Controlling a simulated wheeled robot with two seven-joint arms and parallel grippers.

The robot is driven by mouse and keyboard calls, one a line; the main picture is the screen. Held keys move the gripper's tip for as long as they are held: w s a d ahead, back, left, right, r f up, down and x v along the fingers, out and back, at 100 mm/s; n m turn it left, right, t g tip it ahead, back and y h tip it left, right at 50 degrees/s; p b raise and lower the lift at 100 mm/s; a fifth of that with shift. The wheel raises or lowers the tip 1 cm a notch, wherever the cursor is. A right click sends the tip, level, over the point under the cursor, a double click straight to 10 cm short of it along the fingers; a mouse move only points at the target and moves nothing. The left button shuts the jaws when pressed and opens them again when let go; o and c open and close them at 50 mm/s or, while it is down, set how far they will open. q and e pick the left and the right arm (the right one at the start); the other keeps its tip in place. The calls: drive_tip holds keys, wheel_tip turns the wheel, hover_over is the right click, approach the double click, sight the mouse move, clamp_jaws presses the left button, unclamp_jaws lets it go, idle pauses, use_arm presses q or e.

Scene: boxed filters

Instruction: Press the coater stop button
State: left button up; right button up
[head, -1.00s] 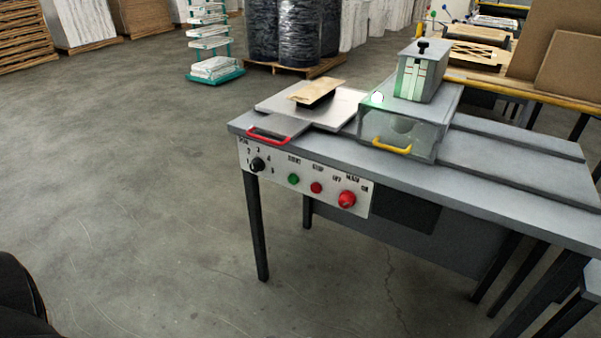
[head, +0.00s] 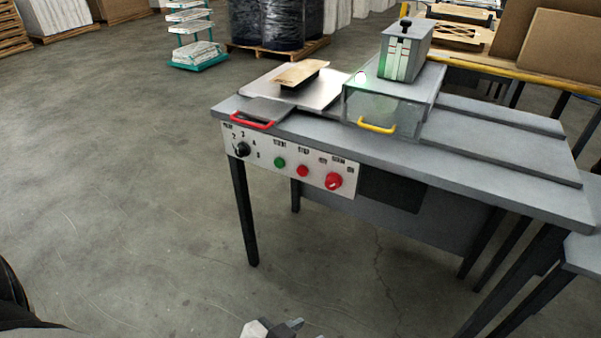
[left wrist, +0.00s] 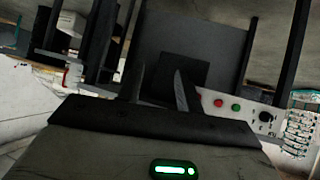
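The coater's control panel (head: 262,156) is on the table's front edge in the head view. It carries a green button (head: 279,162), the small red stop button (head: 302,171) beside it, and a larger red knob (head: 334,180). The left wrist view shows the panel turned over, with the red button (left wrist: 218,104) and green button (left wrist: 236,107) right of my left gripper (left wrist: 160,80). Its two dark fingers are apart with nothing between them, short of the panel. A grey and white arm part shows at the head view's bottom edge; whose it is, I cannot tell. My right gripper is not identifiable.
A black dial (head: 242,149) is at the panel's left end. Above it, a red-handled tray (head: 268,112) and a yellow-handled clear cover (head: 385,108) sit on the grey table (head: 460,160). Table legs stand below. The floor (head: 130,190) in front and left is clear.

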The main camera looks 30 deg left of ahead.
use_arm(q)
clamp_jaws()
idle(1.5)
